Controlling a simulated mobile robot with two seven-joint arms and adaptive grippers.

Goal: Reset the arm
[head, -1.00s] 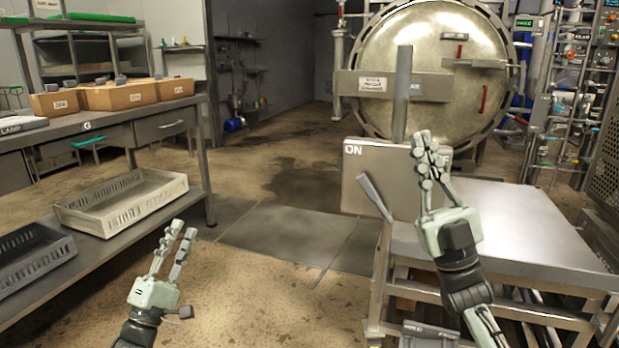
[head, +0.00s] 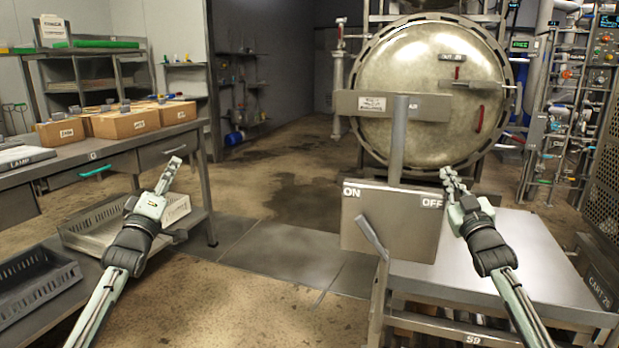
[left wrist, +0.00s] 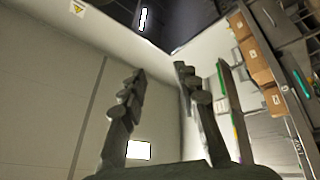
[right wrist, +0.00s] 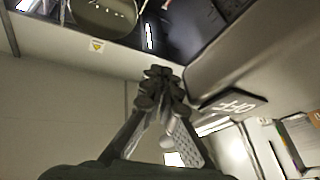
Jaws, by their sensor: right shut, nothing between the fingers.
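My left gripper (head: 166,177) is raised in front of the left workbench, over the pale crate in the picture. In the left wrist view its two fingers (left wrist: 158,95) stand well apart with nothing between them, so it is open. My right gripper (head: 452,178) is beside the right edge of the ON/OFF switch panel (head: 385,225), near the OFF label. In the right wrist view its fingertips (right wrist: 160,75) meet with nothing between them, so it is shut. I cannot tell whether it touches the panel. The panel's lever (head: 371,235) slants below the ON label.
A steel cart (head: 520,262) stands at right, its top clear. The round autoclave door (head: 432,125) is behind it. Cardboard boxes (head: 125,122) sit on the workbench at left. A pale crate (head: 85,238) and a grey crate (head: 35,285) are lower. The middle floor is open.

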